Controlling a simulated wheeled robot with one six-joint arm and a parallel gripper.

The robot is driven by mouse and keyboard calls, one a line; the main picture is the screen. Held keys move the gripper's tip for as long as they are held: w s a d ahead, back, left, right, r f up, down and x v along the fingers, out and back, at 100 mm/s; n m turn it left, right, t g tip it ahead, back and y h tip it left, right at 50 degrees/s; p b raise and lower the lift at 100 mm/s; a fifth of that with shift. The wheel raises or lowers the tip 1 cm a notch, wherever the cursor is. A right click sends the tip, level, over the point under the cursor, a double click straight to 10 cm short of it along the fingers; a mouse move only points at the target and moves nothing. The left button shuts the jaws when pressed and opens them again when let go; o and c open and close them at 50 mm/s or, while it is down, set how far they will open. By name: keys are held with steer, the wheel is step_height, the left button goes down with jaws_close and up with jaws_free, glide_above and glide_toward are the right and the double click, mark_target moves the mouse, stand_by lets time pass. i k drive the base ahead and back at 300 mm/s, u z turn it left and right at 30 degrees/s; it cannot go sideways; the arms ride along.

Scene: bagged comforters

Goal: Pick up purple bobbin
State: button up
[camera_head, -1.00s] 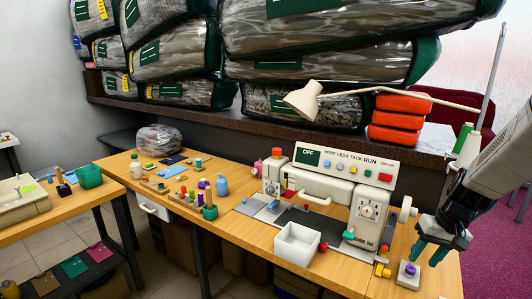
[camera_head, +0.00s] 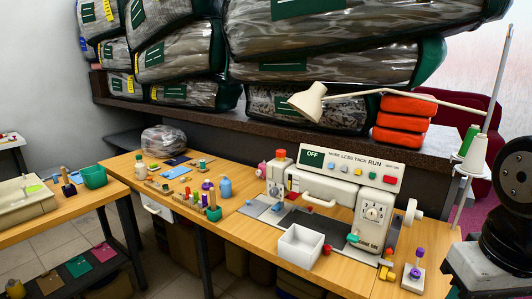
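A small purple bobbin (camera_head: 416,273) sits low on a white square block (camera_head: 412,279) at the table's right front corner. A thin upright stands above it, with another small purple piece (camera_head: 419,252) near its top; I cannot tell whether the two are one part. Other purple pieces (camera_head: 206,186) stand among small coloured items on the left part of the table. My arm's dark links fill the right edge of the view. My gripper's fingers do not show.
A sewing machine (camera_head: 372,212) stands left of the block, with small yellow pieces (camera_head: 386,271) between them. A white open box (camera_head: 301,247) is at the front edge. A thread stand with white and green cones (camera_head: 475,150) rises behind.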

mark_target(415, 276)
steer(key=z, duration=0.45)
steer(key=i, duration=0.35)
steer(key=z, duration=0.6)
